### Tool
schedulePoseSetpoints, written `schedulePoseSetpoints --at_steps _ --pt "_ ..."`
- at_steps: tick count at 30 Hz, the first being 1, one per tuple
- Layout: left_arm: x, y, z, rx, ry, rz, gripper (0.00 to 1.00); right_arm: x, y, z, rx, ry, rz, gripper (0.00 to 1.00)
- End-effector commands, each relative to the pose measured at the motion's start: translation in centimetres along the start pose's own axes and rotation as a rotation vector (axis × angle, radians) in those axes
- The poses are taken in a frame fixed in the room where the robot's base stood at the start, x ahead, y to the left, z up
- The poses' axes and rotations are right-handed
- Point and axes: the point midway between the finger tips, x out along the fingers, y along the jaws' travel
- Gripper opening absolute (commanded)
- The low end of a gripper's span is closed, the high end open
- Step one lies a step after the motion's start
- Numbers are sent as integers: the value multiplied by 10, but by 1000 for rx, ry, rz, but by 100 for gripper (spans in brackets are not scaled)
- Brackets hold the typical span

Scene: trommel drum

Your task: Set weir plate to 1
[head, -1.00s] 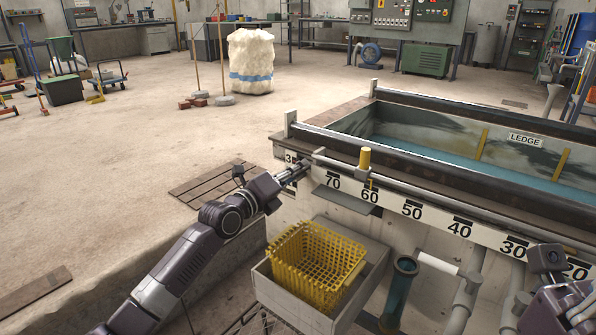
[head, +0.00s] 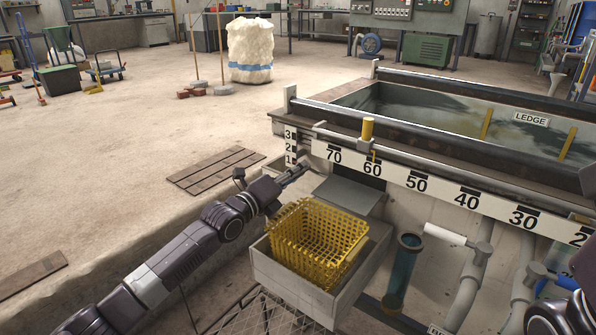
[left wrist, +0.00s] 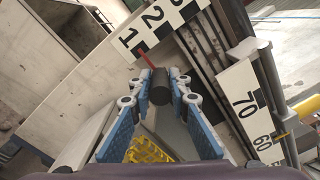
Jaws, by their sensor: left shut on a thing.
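The weir plate (head: 345,196) is a grey plate with a flat lip on the tank's near wall, below a dark opening. My left gripper (left wrist: 160,88) is shut on its dark round handle (left wrist: 160,79) in the left wrist view. In the head view, the left gripper (head: 303,168) is left of the plate, just below the 3-2-1 scale (head: 290,147). In the left wrist view, a red pointer (left wrist: 147,61) sits beside the mark at 1 on this scale (left wrist: 152,21). The right gripper is not in view.
A yellow basket (head: 315,243) stands in a grey box (head: 290,283) below the plate's lip. The tank (head: 450,150) has a long numbered strip along its front. A teal pipe (head: 402,270) stands right of the box.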

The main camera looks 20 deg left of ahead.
Motion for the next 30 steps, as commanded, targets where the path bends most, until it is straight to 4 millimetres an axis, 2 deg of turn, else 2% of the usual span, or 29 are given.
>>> schedulePoseSetpoints --at_steps 3,4,8,16,20,23,30 --pt "-1 7 -5 -1 9 14 0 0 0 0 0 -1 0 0" --pt "-1 7 -5 -1 10 14 20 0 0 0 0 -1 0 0" --pt "-1 7 -5 -1 9 13 34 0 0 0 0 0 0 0" --pt "-1 4 -3 0 6 8 34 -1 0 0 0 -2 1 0" --pt "-7 4 -3 0 5 8 34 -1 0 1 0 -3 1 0" --pt "-19 5 -3 1 6 8 34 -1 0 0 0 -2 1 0" --pt "-67 5 -4 3 8 11 34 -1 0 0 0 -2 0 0"
